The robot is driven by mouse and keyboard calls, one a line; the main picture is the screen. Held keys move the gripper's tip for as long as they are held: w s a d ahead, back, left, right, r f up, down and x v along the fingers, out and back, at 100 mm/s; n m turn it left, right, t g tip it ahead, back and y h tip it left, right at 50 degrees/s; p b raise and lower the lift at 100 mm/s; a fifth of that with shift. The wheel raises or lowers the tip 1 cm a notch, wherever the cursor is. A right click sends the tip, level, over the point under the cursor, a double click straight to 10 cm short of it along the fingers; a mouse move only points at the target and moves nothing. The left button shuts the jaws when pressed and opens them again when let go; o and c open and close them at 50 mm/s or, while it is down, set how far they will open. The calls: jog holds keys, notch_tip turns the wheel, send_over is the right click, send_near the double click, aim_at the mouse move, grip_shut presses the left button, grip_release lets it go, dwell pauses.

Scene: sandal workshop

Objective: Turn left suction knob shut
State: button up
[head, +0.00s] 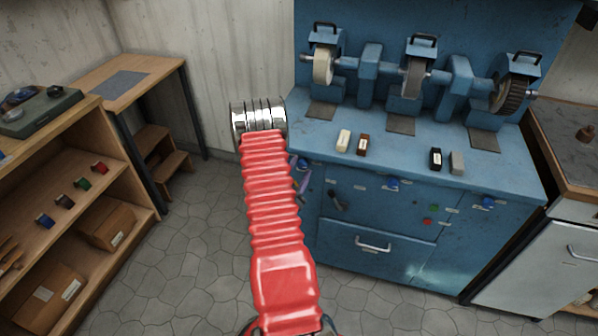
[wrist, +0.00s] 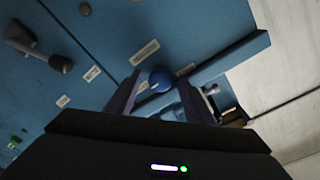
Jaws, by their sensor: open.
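The left suction knob (head: 303,162) is a blue round knob high on the blue machine's front, near its left edge, partly hidden by my arm in the head view. In the wrist view the left knob (wrist: 161,79) shows between the tips of my gripper (wrist: 158,88). My gripper (head: 303,182) is open, its two fingers on either side of the knob. I cannot tell whether they touch it. The middle knob (head: 392,185) and right knob (head: 487,202) sit farther along the front.
A dark lever handle (head: 337,200) sticks out right of my gripper; it also shows in the wrist view (wrist: 38,47). Grinding wheels and small blocks stand on the machine's top (head: 300,125). A wooden shelf (head: 130,215) stands at left. The floor between is clear.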

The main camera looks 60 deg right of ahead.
jog(key=shift+c, duration=0.3)
jog(key=c, duration=0.9)
jog(key=shift+a, duration=0.15)
jog(key=shift+c, duration=0.5)
